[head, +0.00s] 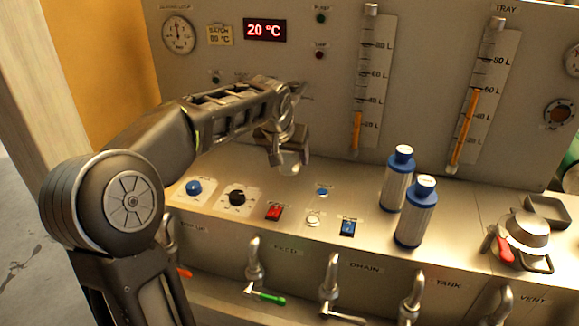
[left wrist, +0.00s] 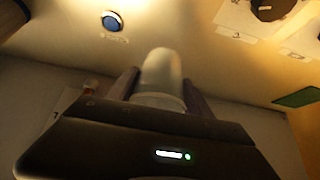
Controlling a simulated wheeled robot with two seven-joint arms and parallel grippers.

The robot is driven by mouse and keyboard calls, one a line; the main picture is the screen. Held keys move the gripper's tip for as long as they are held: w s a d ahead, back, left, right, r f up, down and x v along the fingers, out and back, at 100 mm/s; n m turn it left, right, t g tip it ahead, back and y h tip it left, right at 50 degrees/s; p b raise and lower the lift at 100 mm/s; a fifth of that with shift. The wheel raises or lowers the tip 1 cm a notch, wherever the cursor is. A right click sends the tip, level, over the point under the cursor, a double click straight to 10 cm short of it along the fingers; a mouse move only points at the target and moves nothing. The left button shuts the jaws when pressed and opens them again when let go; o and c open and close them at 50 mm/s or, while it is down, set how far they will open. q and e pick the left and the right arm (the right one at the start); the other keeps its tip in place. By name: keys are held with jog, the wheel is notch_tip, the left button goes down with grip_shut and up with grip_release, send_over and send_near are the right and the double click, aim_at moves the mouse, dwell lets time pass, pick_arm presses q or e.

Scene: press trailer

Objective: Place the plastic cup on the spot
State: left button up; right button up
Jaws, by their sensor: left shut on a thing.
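The plastic cup (head: 289,163) is small, pale and translucent. My left gripper (head: 289,156) is shut on it above the back of the metal counter, behind the black knob. In the left wrist view the cup (left wrist: 162,72) stands out between the two dark fingers of my left gripper (left wrist: 160,92). Whether the cup's base touches the counter is unclear. A small round blue-and-white mark (head: 323,190) and a pale round piece (head: 313,219) are on the counter; I cannot tell which, if either, is the spot. My right gripper is not in view.
The counter carries a blue button (head: 194,187), a black knob (head: 237,196), a red switch (head: 274,212) and a blue switch (head: 347,228). Taps (head: 331,277) line the front edge.

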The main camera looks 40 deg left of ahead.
aim_at(290, 166)
pick_arm(q)
notch_tip(290, 166, down, 3)
jog(key=shift+w+f+p, duration=0.2)
jog(key=shift+f+p, duration=0.1)
jog(key=shift+f, duration=0.15)
jog(key=shift+f+b, duration=0.25)
jog(key=shift+b, duration=0.05)
jog(key=o, duration=1.3)
jog(key=shift+r, duration=0.1)
jog(key=shift+r, duration=0.1)
jog(key=shift+r+p, duration=0.2)
jog(key=shift+p, duration=0.15)
jog(key=v, duration=1.2)
jog(key=shift+f+b, duration=0.1)
jog(key=shift+b, duration=0.3)
